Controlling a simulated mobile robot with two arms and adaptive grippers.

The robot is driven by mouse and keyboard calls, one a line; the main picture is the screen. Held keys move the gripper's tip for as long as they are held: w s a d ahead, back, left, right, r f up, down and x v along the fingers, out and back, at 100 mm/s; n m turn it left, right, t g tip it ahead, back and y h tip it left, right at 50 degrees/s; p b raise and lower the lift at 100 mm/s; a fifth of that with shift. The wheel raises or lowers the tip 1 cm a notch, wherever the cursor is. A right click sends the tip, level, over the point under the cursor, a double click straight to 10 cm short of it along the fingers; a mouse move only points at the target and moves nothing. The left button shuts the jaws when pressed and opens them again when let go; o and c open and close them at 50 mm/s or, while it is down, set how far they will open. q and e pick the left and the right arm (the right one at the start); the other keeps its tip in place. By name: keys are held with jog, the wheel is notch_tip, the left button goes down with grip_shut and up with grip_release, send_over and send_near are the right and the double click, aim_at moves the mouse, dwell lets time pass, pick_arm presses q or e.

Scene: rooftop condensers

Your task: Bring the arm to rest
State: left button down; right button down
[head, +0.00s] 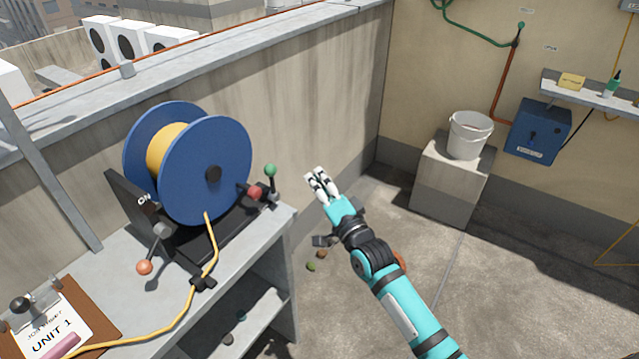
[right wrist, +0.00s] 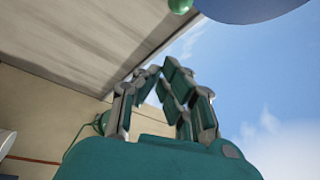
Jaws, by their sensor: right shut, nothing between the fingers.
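My right arm reaches in from the lower right in the head view, teal and black. Its right gripper (head: 318,181) points up and left, over the floor between the grey bench and the wall corner. The fingers are together with nothing between them. The gripper is right of the blue reel and apart from it. In the right wrist view, the fingers of the right gripper (right wrist: 172,85) rise against wall and sky. My left gripper does not show.
A blue reel (head: 228,160) of yellow cord stands on the grey bench (head: 262,236), with a green-knobbed lever (head: 271,171). A clipboard (head: 108,322) lies front left. A white bucket (head: 468,136) sits on a concrete block (head: 446,190) by a blue box (head: 538,130). Floor at right is mostly clear.

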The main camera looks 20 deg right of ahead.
jog(key=s+d+f+n+g+h, duration=0.1)
jog(key=s+f+n+g, duration=0.3)
jog(key=f, duration=0.9)
jog(key=s+f+g, duration=0.2)
jog(key=s+f, duration=0.4)
jog(key=f, duration=0.6)
jog(key=s+d+f+n+g+h, duration=0.1)
jog(key=s+f+n+g, duration=0.3)
jog(key=f, duration=0.9)
jog(key=s+d+f+n+g+h, duration=0.1)
jog(key=s+f+g, duration=0.1)
jog(key=s+f, duration=0.7)
jog(key=s+f+n+g, duration=0.1)
jog(key=s+f+g, duration=0.1)
jog(key=s+f, duration=0.75)
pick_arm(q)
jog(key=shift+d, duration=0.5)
pick_arm(e)
jog(key=s+f+n+g, duration=0.1)
jog(key=s+n+g, duration=0.1)
jog(key=s, duration=0.9)
jog(key=s+d+f+n+g, duration=0.1)
jog(key=s+f+n+g, duration=0.1)
jog(key=s, duration=1)
jog(key=shift+g+h, duration=0.4)
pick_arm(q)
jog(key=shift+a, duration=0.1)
pick_arm(e)
jog(key=shift+w, duration=0.1)
